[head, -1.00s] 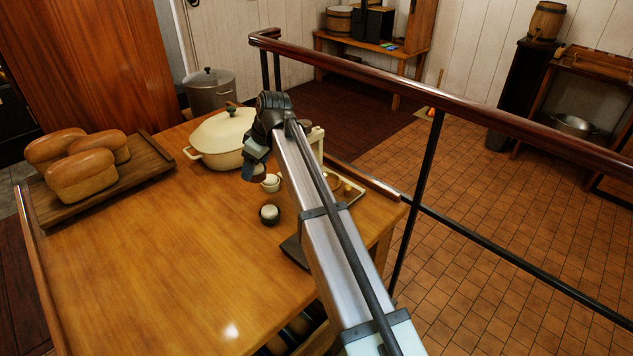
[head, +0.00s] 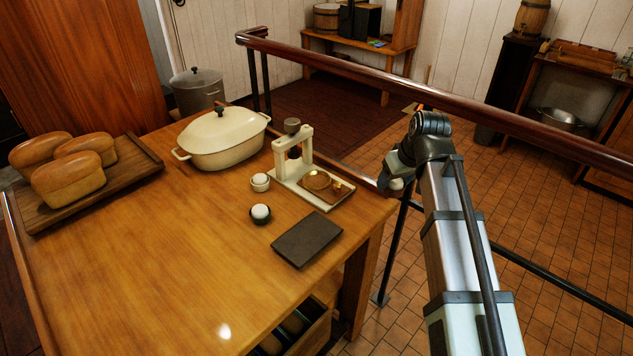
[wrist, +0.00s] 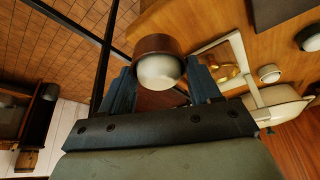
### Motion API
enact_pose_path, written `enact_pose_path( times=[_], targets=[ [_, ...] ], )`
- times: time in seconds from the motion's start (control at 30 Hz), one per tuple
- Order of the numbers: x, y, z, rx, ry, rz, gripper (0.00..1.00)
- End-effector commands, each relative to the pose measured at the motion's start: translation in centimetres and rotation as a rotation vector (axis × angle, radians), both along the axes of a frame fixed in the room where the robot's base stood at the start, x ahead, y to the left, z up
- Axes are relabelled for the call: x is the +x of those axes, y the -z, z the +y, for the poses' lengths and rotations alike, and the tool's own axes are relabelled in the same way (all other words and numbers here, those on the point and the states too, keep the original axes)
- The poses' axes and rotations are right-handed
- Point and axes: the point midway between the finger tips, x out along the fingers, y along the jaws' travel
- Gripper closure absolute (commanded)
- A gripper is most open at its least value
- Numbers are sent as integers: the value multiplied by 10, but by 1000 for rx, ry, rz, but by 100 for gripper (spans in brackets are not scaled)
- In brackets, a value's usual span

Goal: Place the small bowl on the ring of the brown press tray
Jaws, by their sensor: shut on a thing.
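My gripper (head: 393,178) is out past the table's right edge, in front of the rail. In the wrist view its two blue fingers (wrist: 162,80) are shut on a small brown bowl (wrist: 146,44) with a white, egg-like ball in it. In the head view the bowl is mostly hidden and only a pale bit shows under the fingers. The press (head: 305,148) stands on the table, left of my gripper. Its pale-rimmed tray (head: 326,206) has a brown floor and a round brown ring-like piece (head: 316,180). The press also shows in the wrist view (wrist: 240,48).
Two small cups with white balls, one pale (head: 260,184) and one dark (head: 260,217), stand left of the press. A dark slab (head: 307,239) lies in front. A lidded cream pot (head: 222,142) and a bread board (head: 140,158) are further left. The rail (head: 400,82) runs behind.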

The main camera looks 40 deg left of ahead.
Motion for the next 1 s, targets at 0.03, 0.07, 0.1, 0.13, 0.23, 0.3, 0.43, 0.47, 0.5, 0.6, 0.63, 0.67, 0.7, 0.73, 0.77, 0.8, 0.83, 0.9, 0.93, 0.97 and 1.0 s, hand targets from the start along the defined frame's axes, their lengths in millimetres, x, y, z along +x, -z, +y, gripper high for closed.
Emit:
enact_pose_path(
  times=[0.03,0.07,0.1,0.13,0.23,0.3,0.43,0.47,0.5,0.6,0.63,0.67,0.7,0.73,0.77,0.8,0.83,0.9,0.93,0.97,1.0],
  targets=[
    [8,0,-20,1,31,0,71],
    [13,-1,-29,1,48,0,71],
    [19,-1,-42,1,70,-1,71],
    [23,-1,-51,1,87,0,71],
    [37,-3,-84,1,141,-1,71],
    [46,-4,-106,1,178,-1,71],
    [61,-6,-148,0,244,-1,71],
    [64,-6,-157,1,259,-1,71],
    [68,-7,-170,1,279,-1,71],
    [77,-8,-202,1,329,-1,71],
    [80,-8,-211,1,344,-1,71],
    [82,-9,-221,1,360,-1,71],
    [85,-9,-233,1,379,-1,71],
    [88,-10,-243,1,394,-1,71],
    [90,-10,-253,1,409,-1,71],
    [92,-11,-265,1,429,-1,71],
    [94,-11,-275,0,443,-1,71],
    [97,-12,-294,1,473,-1,71],
    [99,-12,-302,1,485,-1,71],
    [100,-13,-309,1,495,-1,71],
    [101,-13,-316,1,507,-1,71]
  ],
)
